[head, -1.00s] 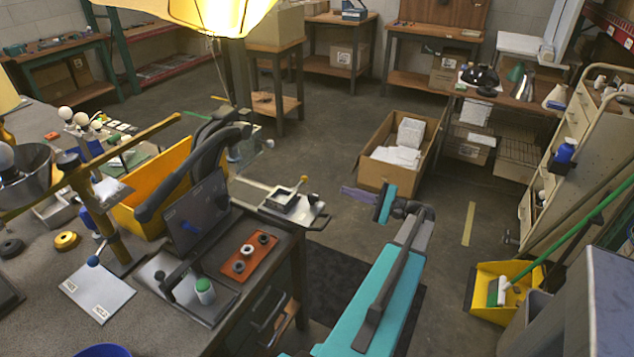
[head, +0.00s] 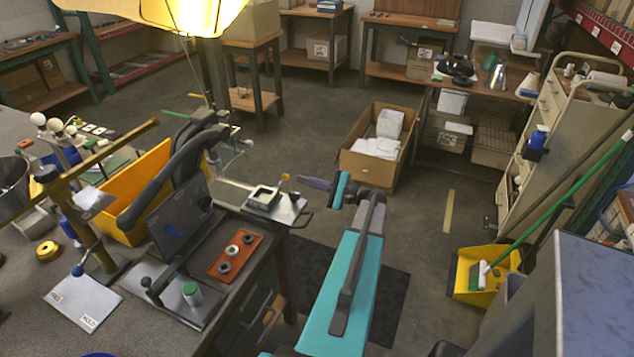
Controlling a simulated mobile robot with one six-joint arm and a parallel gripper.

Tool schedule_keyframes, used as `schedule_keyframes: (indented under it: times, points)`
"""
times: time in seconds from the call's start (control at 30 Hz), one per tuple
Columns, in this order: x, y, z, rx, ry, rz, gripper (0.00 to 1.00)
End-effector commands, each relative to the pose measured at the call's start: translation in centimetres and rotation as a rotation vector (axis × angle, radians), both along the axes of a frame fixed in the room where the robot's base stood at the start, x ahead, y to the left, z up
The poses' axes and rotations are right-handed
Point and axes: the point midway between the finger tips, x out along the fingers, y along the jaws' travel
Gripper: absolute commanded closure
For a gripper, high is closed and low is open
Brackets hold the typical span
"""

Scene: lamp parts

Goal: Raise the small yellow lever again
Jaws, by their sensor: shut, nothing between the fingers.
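The small yellow lever (head: 285,178) shows as a small yellow tip on a box-like grey fixture (head: 263,199). The fixture sits on a metal plate at the far right corner of the workbench. The lever's tip stands a little above the fixture; its exact angle is too small to tell. My gripper (head: 304,181) is at the end of my teal arm and points left toward the lever. In the picture it is just right of the yellow tip, and I cannot tell whether they touch. Its fingers look closed and hold nothing visible.
An orange tray (head: 235,255) with rings and a tilted dark panel (head: 180,229) are on the workbench (head: 140,320), left of the fixture. A yellow bin (head: 130,224) stands behind the panel. A cardboard box (head: 366,169) is on the floor beyond my gripper.

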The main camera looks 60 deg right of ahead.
Motion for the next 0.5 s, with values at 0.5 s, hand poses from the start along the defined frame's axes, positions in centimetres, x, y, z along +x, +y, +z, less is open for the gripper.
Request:
schedule_keyframes:
  times: [0.5]
  points:
    - [1.1, 3.2, 2.3, 0.0, 0.0, 0.0, 1.0]
